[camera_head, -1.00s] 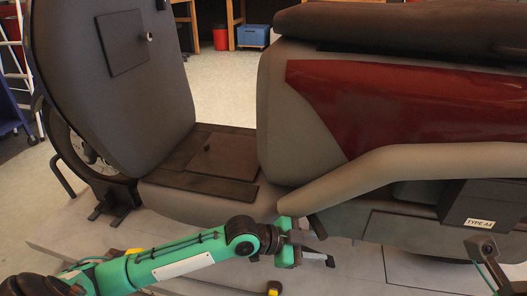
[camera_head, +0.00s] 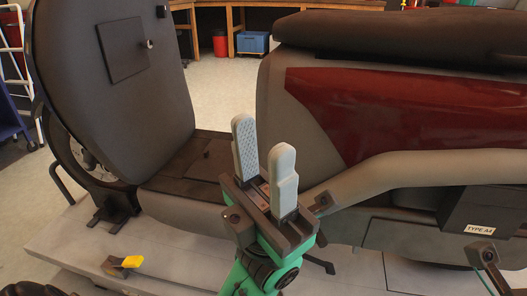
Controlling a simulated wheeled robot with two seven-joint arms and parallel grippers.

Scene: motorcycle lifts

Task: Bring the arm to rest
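My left gripper (camera_head: 264,142) points upward in front of the motorcycle's lower body. Its two pale grey fingers stand apart with nothing between them, so it is open and empty. The green wrist and dark gripper base show below the fingers. The motorcycle (camera_head: 400,110), grey with a dark red panel, stands behind the gripper. The gripper hides part of its lower side.
The grey lift platform (camera_head: 70,245) lies below the motorcycle, with a yellow-topped dark part (camera_head: 122,264) on it. A dark bracket-like part (camera_head: 482,255) shows at lower right. A blue bin (camera_head: 252,43) and red bin (camera_head: 220,43) stand far back.

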